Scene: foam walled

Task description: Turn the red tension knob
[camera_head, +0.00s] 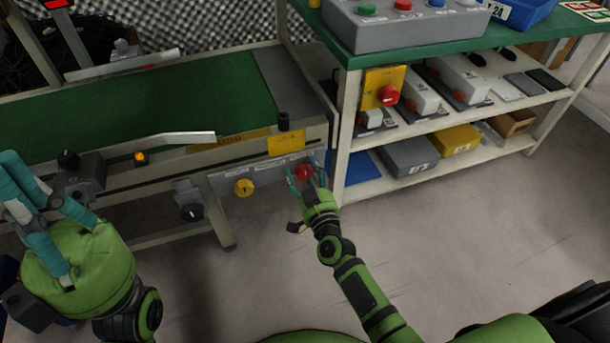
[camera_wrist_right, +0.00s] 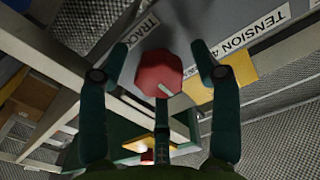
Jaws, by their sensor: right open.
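The red tension knob (camera_head: 304,172) sits on the front panel of the conveyor, near its right end. In the right wrist view the knob (camera_wrist_right: 159,77) is faceted with a pale line on its face, and a label reading TENSION (camera_wrist_right: 250,30) is beside it. My right gripper (camera_head: 308,180) is open at the knob. Its fingers stand on either side of the knob in the wrist view (camera_wrist_right: 160,62), with gaps visible. My left gripper (camera_head: 45,195) is at the far left, its fingers apart and with nothing seen between them.
The green belt (camera_head: 140,105) is bare. Open floor lies below.

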